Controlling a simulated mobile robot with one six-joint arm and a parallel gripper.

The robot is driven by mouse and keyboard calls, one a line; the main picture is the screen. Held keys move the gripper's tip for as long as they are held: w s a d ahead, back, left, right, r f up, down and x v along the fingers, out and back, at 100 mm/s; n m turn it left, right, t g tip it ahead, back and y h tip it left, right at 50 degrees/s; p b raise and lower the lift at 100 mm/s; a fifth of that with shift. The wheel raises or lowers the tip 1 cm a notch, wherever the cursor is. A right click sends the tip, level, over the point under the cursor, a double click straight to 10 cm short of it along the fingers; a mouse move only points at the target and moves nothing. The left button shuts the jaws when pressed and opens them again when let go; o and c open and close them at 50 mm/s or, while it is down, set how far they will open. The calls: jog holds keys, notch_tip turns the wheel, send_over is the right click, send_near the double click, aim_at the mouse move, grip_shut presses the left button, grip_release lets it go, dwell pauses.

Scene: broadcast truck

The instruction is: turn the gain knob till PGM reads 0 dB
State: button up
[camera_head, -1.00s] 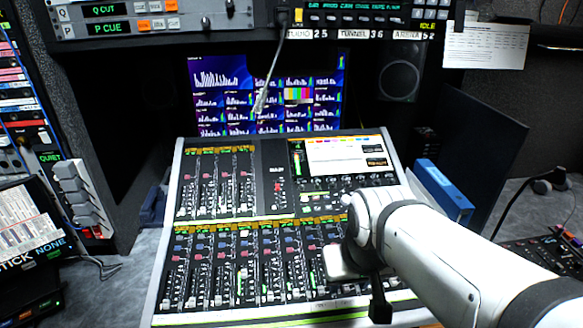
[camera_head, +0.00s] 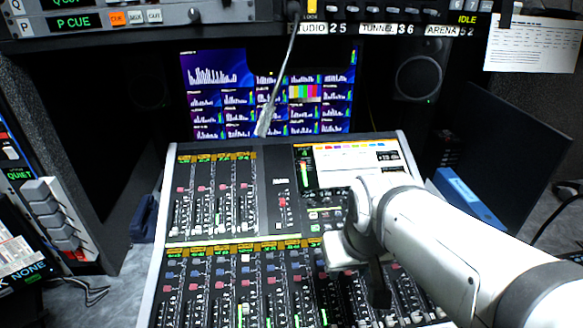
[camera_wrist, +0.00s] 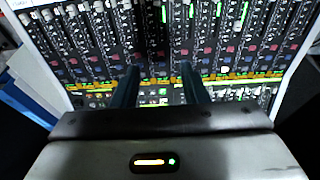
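The mixing console (camera_head: 160,270) has rows of faders and coloured buttons. Its small screen (camera_head: 345,165) at the upper right shows a green level meter at its left edge. The PGM reading is too small to read. I cannot make out which knob is the gain knob; my arm covers part of the panel below the screen. My gripper (camera_head: 378,292) hangs over the right part of the lower fader bank. In the wrist view my gripper (camera_wrist: 162,80) has two dark fingers spread apart with nothing between them, above the console. I cannot tell whether they touch it.
A multiview monitor (camera_head: 220,75) stands behind the console. A blue box (camera_head: 465,195) is right of the console, beside a dark panel (camera_head: 510,150). Grey levers (camera_head: 55,220) stand at the left. Rack units (camera_head: 190,15) overhang the back.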

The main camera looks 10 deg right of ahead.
jog(key=shift+r, duration=0.1)
jog(key=m+t+p, duration=0.1)
jog(key=m+p, duration=0.1)
jog(key=p, duration=0.7)
send_over(310, 201)
jog(key=s, duration=0.4)
notch_tip(310, 201, down, 10)
jog(key=shift+t, duration=0.3)
jog(key=shift+p+x, duration=1.35)
jog(key=shift+x, duration=2.75)
grip_shut()
